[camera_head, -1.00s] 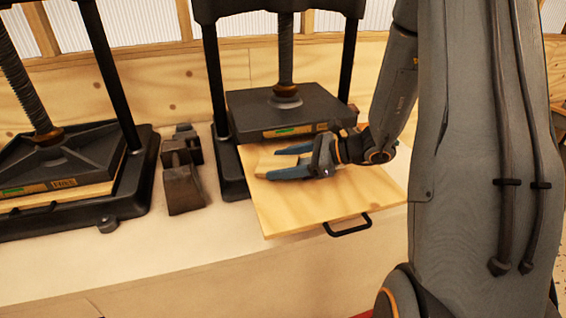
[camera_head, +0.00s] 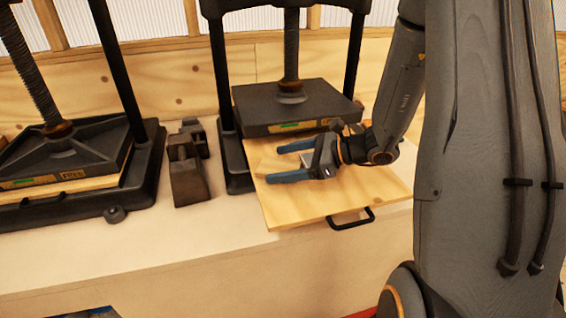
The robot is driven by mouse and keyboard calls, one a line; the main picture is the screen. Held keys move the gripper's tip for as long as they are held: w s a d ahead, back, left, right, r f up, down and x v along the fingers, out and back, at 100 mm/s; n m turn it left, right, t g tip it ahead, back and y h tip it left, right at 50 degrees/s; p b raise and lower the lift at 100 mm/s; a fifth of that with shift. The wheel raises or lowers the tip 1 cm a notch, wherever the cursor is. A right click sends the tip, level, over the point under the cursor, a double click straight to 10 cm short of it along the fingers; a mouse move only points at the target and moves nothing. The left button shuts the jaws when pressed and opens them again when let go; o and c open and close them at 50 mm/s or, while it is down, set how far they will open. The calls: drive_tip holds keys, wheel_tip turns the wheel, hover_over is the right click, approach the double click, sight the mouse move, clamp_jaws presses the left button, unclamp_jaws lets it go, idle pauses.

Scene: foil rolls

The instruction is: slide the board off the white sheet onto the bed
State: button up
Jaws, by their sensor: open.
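A light wooden board (camera_head: 300,206) with a dark handle (camera_head: 351,219) at its front edge sticks out from the right-hand press. I cannot tell whether the fingers touch the pale piece. The bed of the press is mostly hidden under the board and the raised platen. I cannot make out a white sheet.
The dark platen (camera_head: 298,105) of the right press hangs just behind my gripper, with its posts either side. A second press (camera_head: 70,160) stands at the left. Dark metal blocks (camera_head: 187,180) sit between them. The bench front is clear.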

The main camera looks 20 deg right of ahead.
drive_tip(key=shift+d, duration=0.1)
drive_tip(key=b+v, duration=0.2)
drive_tip(key=v, duration=0.5)
drive_tip(key=shift+s+d+r, duration=0.1)
drive_tip(key=shift+s+d, duration=0.15)
